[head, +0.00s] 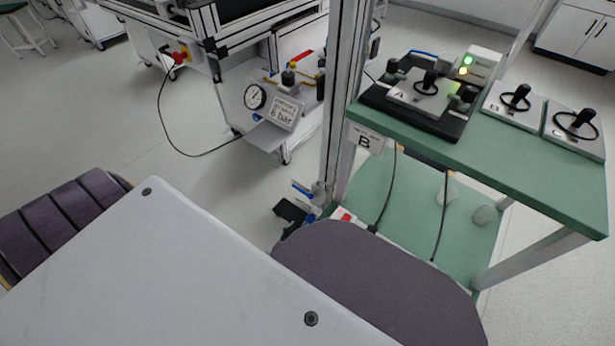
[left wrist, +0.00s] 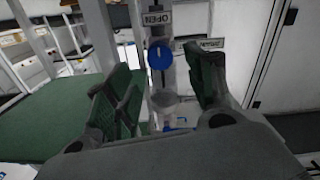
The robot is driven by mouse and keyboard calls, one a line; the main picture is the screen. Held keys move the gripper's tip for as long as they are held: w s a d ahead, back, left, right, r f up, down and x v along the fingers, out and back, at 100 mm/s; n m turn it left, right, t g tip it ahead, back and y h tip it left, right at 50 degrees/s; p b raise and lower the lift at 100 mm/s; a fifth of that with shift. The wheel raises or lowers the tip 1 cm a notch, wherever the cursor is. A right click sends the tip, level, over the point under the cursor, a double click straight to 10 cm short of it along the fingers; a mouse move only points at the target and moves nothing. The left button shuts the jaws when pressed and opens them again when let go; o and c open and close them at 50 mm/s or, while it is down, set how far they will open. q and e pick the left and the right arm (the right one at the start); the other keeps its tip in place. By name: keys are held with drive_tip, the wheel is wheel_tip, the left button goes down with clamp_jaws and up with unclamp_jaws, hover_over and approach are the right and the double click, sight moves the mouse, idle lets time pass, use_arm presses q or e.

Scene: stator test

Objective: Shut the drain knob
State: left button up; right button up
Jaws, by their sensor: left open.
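The drain knob, a round blue knob (left wrist: 160,55) with a dark line across its face, is on a pale upright fitting in the left wrist view. An upside-down OPEN label (left wrist: 157,18) is just above it in the picture. My left gripper (left wrist: 160,76) is open, one finger on each side of the knob in the picture. I see no clear contact, and the depth gap cannot be told. In the head view, small blue parts (head: 302,190) show low by the metal post, beside a dark shape. My right gripper is not in view.
A second upside-down label (left wrist: 204,44) is beside the knob, partly behind a finger. A green-topped bench (head: 530,176) with control panels stands right of the metal post (head: 345,100). A gauge (head: 255,96) with a 6 bar sign (head: 285,112) is behind. Open floor lies left.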

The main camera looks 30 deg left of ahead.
sight(308, 221)
use_arm(q)
drive_tip(key=shift+w+d+b, duration=0.2)
drive_tip(key=shift+w+b, duration=0.5)
drive_tip(key=shift+w, duration=2.35)
drive_tip(key=c, duration=1)
